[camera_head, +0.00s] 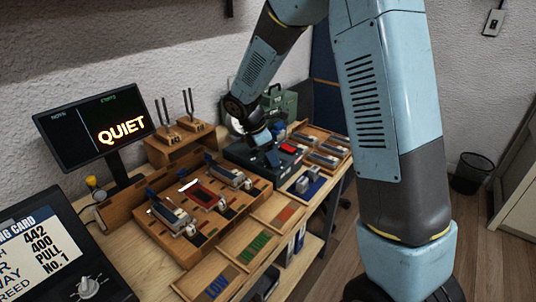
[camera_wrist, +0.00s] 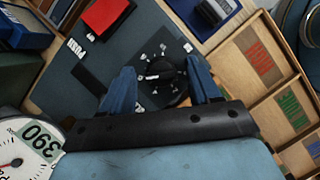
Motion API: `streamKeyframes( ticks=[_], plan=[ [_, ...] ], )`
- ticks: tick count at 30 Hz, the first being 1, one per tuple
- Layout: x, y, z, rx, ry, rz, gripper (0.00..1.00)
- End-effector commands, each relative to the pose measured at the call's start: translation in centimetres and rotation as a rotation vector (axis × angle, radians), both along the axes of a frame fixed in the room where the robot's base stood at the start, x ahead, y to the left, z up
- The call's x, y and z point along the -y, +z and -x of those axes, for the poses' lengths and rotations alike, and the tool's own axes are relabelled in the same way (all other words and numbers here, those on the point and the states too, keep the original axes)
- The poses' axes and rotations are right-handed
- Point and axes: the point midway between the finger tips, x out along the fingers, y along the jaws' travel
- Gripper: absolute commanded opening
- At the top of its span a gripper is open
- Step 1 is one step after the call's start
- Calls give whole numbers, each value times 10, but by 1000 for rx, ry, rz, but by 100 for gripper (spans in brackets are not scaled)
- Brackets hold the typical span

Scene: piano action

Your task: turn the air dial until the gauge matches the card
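The black air dial (camera_wrist: 165,76), with white marks around it, sits on a dark panel in the wrist view. My gripper (camera_wrist: 162,84) has its two blue fingers apart, one on each side of the dial. The right finger is close to the dial's edge, and I cannot tell whether it touches. The gauge (camera_wrist: 25,150) shows at the lower left with a red needle and the digits 390, partly cut off. The card (camera_head: 35,245) at the left of the head view reads 442, 400, PULL and No.1. In the head view my gripper (camera_head: 268,148) is over the dark unit, its fingertips hard to make out.
A monitor (camera_head: 95,128) shows QUIET. A wooden tray with mechanisms (camera_head: 165,240) and trays with coloured strips (camera_head: 250,245) fill the near bench. Tuning forks (camera_head: 188,110) stand behind. A silver knob (camera_head: 88,288) is below the card.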

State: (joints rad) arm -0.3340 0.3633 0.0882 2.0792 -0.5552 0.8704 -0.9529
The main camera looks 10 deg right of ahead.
Motion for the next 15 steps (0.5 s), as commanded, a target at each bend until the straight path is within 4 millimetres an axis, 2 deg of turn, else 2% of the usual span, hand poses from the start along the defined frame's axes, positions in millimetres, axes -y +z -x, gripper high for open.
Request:
streamKeyframes(
  ticks=[8, 11, 15],
  plan=[
    [-1, 2, 0, -1, 1, -1, 62],
    [-4, 9, 1, 1, 0, 0, 62],
    [-12, 29, 2, 3, 1, -2, 62]
  ],
)
